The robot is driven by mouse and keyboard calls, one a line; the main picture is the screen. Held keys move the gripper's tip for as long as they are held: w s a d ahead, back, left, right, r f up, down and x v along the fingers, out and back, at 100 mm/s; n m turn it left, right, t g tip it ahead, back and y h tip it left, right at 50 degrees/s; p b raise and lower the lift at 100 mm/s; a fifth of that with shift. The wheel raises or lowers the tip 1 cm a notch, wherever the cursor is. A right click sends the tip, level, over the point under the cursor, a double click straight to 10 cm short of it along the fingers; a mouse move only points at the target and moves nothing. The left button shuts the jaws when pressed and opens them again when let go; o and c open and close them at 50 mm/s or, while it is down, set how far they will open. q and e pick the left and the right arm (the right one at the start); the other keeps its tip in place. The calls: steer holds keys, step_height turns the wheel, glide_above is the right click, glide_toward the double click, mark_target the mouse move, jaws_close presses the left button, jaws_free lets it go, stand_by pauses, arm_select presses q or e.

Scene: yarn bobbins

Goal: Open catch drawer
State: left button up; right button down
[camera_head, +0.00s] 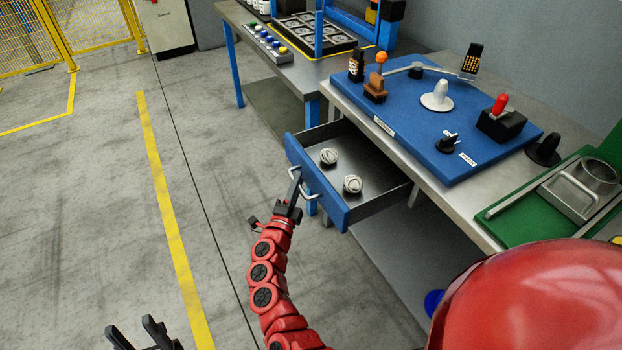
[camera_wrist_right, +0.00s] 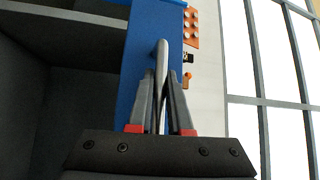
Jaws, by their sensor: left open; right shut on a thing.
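The catch drawer (camera_head: 321,191) has a blue front and stands pulled out from under the workbench, its inside showing. Two white balls of yarn (camera_head: 352,184) lie on its grey floor. My right gripper (camera_head: 295,178), on the red arm, is shut on the metal drawer handle (camera_head: 310,193). In the right wrist view, the handle (camera_wrist_right: 161,58) runs between the two fingers (camera_wrist_right: 162,80), in front of the blue drawer front (camera_wrist_right: 137,50). My left gripper (camera_head: 147,330) is open and empty at the bottom left, apart from the drawer and above the floor.
The workbench (camera_head: 465,216) carries a blue panel (camera_head: 410,120) with levers and knobs, and a green tray (camera_head: 525,216) at the right. Another table (camera_head: 238,17) stands behind. The grey floor left of the drawer is clear, with a yellow line (camera_head: 165,205).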

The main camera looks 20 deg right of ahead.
steer(key=shift+a+f, duration=0.1)
steer(key=shift+a, duration=0.45)
steer(key=c, duration=0.8)
jaws_free()
steer(key=shift+c, duration=0.2)
steer(key=b+v, duration=0.1)
steer(key=v, duration=1.6)
steer(key=shift+s, duration=0.2)
steer(key=shift+a, duration=0.1)
